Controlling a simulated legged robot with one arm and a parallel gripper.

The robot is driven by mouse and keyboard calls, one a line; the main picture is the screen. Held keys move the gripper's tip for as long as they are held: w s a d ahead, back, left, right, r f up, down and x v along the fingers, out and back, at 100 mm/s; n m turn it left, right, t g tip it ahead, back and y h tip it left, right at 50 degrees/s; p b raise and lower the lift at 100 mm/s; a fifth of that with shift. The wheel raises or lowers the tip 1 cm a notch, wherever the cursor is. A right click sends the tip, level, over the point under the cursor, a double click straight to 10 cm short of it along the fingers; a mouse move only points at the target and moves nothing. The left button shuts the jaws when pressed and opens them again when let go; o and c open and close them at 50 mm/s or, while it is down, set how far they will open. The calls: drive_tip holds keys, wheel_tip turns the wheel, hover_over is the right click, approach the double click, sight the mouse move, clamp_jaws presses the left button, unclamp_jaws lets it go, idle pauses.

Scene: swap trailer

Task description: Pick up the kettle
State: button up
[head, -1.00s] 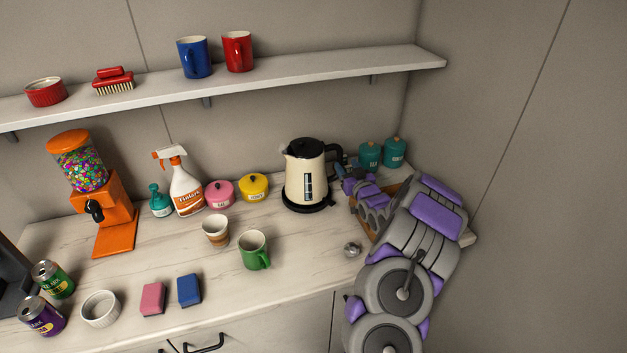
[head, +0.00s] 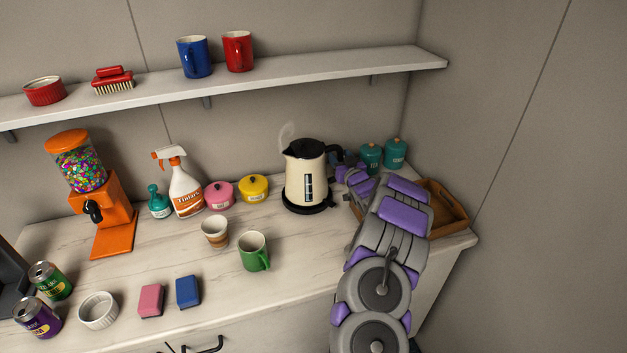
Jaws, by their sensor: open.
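The cream kettle (head: 304,176) with a black lid and black handle (head: 333,152) stands upright on its black base on the counter, near the back wall. Faint steam rises at its spout. My gripper (head: 343,176) is at the kettle's right side, close to the handle. It is open, with no object seen in it. My own arm partly hides the fingers, and I cannot tell whether they touch or surround the handle.
A wooden tray (head: 445,207) lies behind my arm at right, with teal canisters (head: 395,153) behind. A yellow canister (head: 254,188), green mug (head: 253,251) and paper cup (head: 215,231) stand left of the kettle. A shelf (head: 290,81) with mugs hangs above.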

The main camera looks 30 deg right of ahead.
drive_tip(key=shift+c, duration=0.2)
clamp_jaws()
idle(1.1)
